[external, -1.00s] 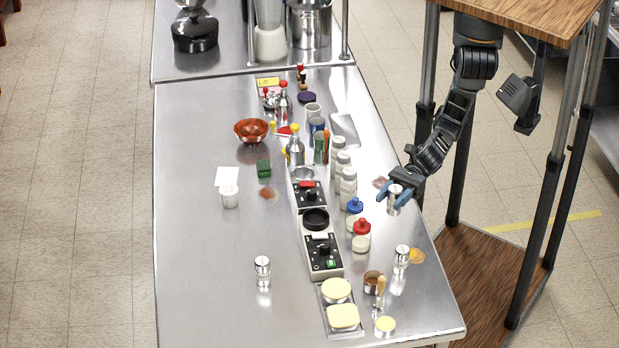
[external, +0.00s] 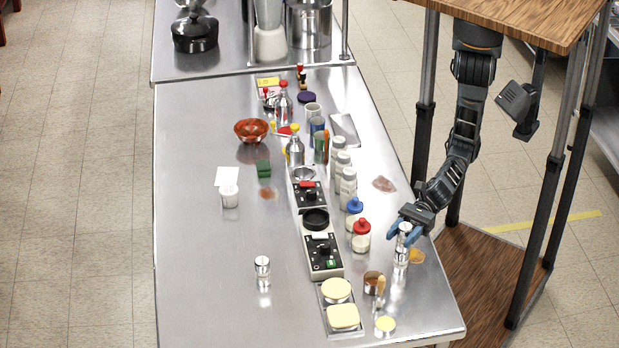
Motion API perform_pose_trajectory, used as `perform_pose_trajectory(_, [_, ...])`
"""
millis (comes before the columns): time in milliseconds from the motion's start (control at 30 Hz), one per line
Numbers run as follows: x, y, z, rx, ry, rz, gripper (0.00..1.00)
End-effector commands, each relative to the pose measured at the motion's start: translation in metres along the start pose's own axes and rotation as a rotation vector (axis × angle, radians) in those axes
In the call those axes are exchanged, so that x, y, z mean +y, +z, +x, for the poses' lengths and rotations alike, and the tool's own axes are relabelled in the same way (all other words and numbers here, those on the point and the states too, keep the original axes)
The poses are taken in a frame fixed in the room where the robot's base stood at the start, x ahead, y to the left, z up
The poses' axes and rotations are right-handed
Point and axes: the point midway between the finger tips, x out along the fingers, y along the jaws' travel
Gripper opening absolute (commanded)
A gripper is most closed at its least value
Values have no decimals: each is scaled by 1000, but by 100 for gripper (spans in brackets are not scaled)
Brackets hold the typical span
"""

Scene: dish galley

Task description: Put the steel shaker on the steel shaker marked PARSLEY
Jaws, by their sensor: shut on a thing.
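My gripper (external: 402,228) is shut on a steel shaker (external: 404,236) near the right edge of the steel counter. The held shaker is upright and partly covered by the fingers. Directly below it, in line with it, stands another steel shaker (external: 400,259) on the counter. The two look touching or nearly so; I cannot tell which. A third steel shaker (external: 263,266) stands alone at the left front. No PARSLEY marking is readable on any of them at this size.
A red-capped bottle (external: 361,238) and a blue-capped bottle (external: 354,211) stand left of my gripper. A copper-coloured cup (external: 374,283) and an orange-yellow patch (external: 416,256) are close to the lower shaker. The counter's left side (external: 200,290) is mostly clear.

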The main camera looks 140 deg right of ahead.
Motion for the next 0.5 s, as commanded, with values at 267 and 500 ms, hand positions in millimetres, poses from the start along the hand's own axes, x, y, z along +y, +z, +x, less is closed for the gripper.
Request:
perform_pose_trajectory(267, [0,-2,0,0,0,1,53])
perform_pose_trajectory(500, [0,-2,0,0,0,0,72])
